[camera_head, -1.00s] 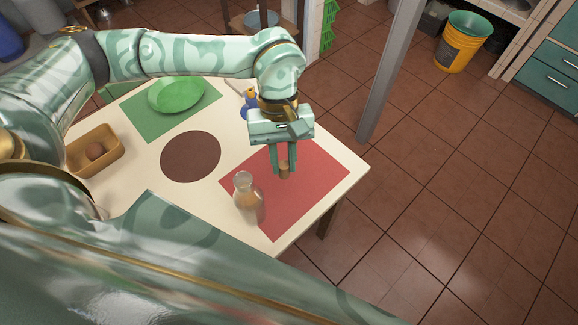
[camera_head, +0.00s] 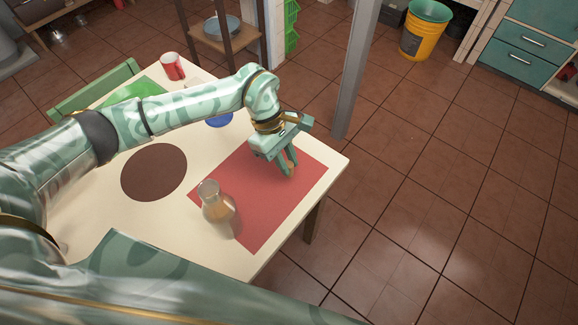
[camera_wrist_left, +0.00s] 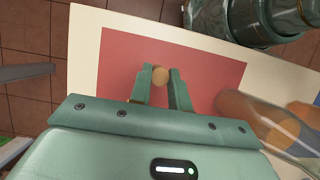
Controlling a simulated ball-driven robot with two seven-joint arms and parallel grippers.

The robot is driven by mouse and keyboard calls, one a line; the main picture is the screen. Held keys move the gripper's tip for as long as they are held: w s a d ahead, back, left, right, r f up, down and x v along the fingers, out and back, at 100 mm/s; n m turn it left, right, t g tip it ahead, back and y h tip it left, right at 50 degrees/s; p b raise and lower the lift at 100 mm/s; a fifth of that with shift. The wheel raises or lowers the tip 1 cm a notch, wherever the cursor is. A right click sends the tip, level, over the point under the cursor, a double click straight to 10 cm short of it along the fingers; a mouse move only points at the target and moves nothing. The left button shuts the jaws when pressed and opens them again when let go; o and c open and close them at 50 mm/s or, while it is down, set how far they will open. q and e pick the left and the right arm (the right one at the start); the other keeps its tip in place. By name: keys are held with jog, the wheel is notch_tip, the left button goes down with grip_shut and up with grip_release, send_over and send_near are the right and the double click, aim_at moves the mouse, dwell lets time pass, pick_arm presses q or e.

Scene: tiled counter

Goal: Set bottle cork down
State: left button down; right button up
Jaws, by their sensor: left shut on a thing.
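The bottle cork (camera_wrist_left: 160,75) is a small tan cylinder between the fingertips of my left gripper (camera_wrist_left: 162,84). In the head view my left gripper (camera_head: 289,170) points down at the right part of the red mat (camera_head: 240,225), and the cork (camera_head: 291,168) is partly hidden by the fingers. I cannot tell whether the cork touches the mat. A glass bottle (camera_head: 217,204) with orange-brown contents stands upright on the mat, left of the gripper. It also shows at the right of the left wrist view (camera_wrist_left: 265,122). My right gripper is not visible.
A dark brown round mat (camera_head: 154,172) lies left of the red mat. A blue item (camera_head: 219,120) and a red can (camera_head: 172,67) are toward the back of the cream table (camera_head: 110,222). A grey post (camera_head: 356,70) rises beyond the table's right corner.

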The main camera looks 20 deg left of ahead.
aim_at(289, 166)
pick_arm(q)
jog(key=shift+w+f+b, duration=0.3)
jog(key=shift+w+f, duration=0.6)
jog(key=shift+f, duration=0.25)
notch_tip(289, 166, down, 3)
jog(key=shift+w+f+b, duration=0.1)
jog(key=shift+f+b, duration=0.05)
jog(key=shift+b, duration=0.3)
jog(key=shift+f, duration=0.1)
jog(key=c, duration=1.3)
grip_release()
